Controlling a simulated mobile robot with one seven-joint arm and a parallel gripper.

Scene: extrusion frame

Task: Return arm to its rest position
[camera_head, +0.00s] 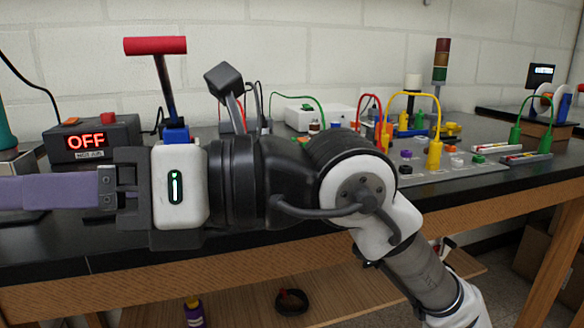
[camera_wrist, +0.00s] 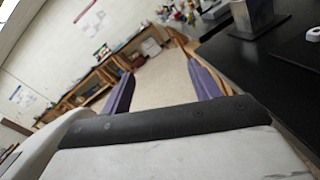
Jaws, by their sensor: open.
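My arm reaches up from the lower right in the head view and bends to the left, level in front of the bench's front edge. My gripper (camera_wrist: 160,70) shows in the wrist view with its two purple fingers apart and nothing between them. In the head view its purple finger (camera_head: 55,192) runs to the left picture edge, and the fingertips are out of the frame. The wrist view looks past the fingers to open floor, tilted. My arm hides part of the bench top (camera_head: 280,240).
On the bench stand a box reading OFF (camera_head: 92,140), a red-topped lever (camera_head: 155,46), a board with coloured connectors (camera_head: 460,172) and a signal tower (camera_head: 441,62). A lower shelf holds a black ring (camera_head: 291,302) and a purple bottle (camera_head: 194,313). A metal block (camera_wrist: 253,17) stands on the dark bench.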

